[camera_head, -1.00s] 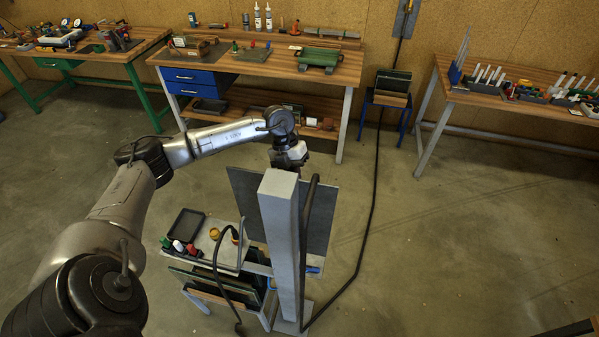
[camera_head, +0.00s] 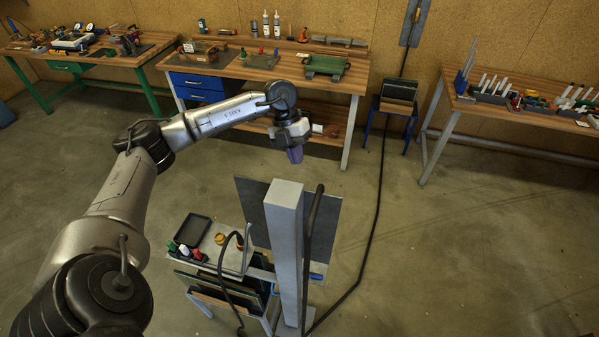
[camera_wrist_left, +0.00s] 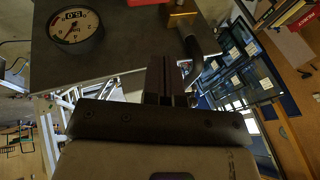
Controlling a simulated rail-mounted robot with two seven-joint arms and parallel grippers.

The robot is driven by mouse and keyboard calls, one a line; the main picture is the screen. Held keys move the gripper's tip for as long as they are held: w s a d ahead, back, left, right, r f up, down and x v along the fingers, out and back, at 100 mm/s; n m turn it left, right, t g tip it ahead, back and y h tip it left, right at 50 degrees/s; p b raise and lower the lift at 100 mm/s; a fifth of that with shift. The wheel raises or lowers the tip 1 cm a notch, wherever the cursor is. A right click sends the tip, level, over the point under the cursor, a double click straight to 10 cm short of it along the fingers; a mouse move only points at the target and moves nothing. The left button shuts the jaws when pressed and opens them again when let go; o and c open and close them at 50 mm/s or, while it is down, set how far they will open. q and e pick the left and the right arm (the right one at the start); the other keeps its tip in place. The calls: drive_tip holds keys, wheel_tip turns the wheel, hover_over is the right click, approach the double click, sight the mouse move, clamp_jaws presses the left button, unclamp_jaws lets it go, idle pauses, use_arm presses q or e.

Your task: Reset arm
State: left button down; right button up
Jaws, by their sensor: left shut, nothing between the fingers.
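My left arm reaches in from the left in the head view. Its left gripper (camera_head: 295,155) points down and is shut and empty, with purplish fingertips. It hangs in the air beyond the top of a grey upright post (camera_head: 285,235) and clear of it in the picture. The tilted dark panel (camera_head: 325,230) stands behind the post, partly hidden by it. In the left wrist view, the closed dark fingers (camera_wrist_left: 167,80) show at the centre with nothing seen between them. My right gripper is not in view.
A small stand beside the post holds a dark tray (camera_head: 192,230) and small bottles. A black hose bends close to the post. A round gauge (camera_wrist_left: 76,27) shows in the left wrist view. Workbenches line the back wall, with open floor at right.

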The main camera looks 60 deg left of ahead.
use_arm(q)
drive_tip(key=shift+b+v, duration=0.3)
drive_tip(key=shift+v, duration=2.15)
